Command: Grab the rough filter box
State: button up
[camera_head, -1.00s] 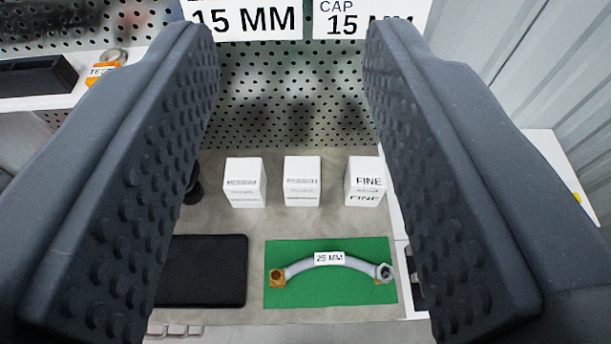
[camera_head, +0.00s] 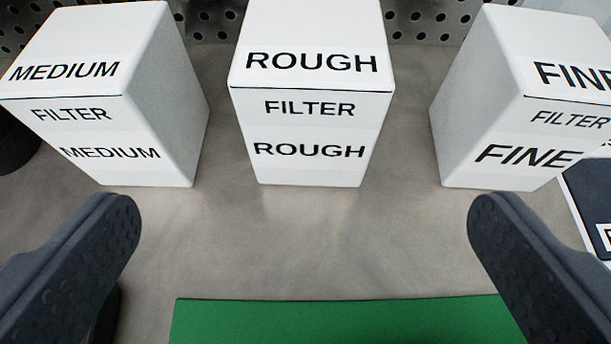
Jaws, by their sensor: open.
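The rough filter box (camera_head: 311,120) is a white upright box marked ROUGH FILTER, standing on the grey surface at the top middle of the head camera view. My gripper (camera_head: 304,215) is wide open and empty. Its two dark fingers show at the lower left and lower right. The rough box lies ahead of the fingertips and between them in the picture, with clear space on both sides. No finger appears to touch it.
The white medium filter box (camera_head: 115,110) stands left of the rough box, and the white fine filter box (camera_head: 520,120) stands right of it. Gaps separate the boxes. A green mat (camera_head: 340,322) lies in front. A perforated panel (camera_head: 430,22) rises behind.

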aim_at(308, 120)
jog(key=x, duration=0.8)
jog(key=shift+w+f+b, duration=0.1)
jog(key=shift+w+b, duration=0.05)
jog(key=shift+b, duration=0.25)
jog(key=shift+w+d+f, duration=0.1)
jog(key=shift+w, duration=0.45)
jog(key=shift+b+x, duration=0.45)
jog(key=shift+x, duration=1.7)
jog(key=shift+d, duration=0.15)
jog(key=c, duration=1.3)
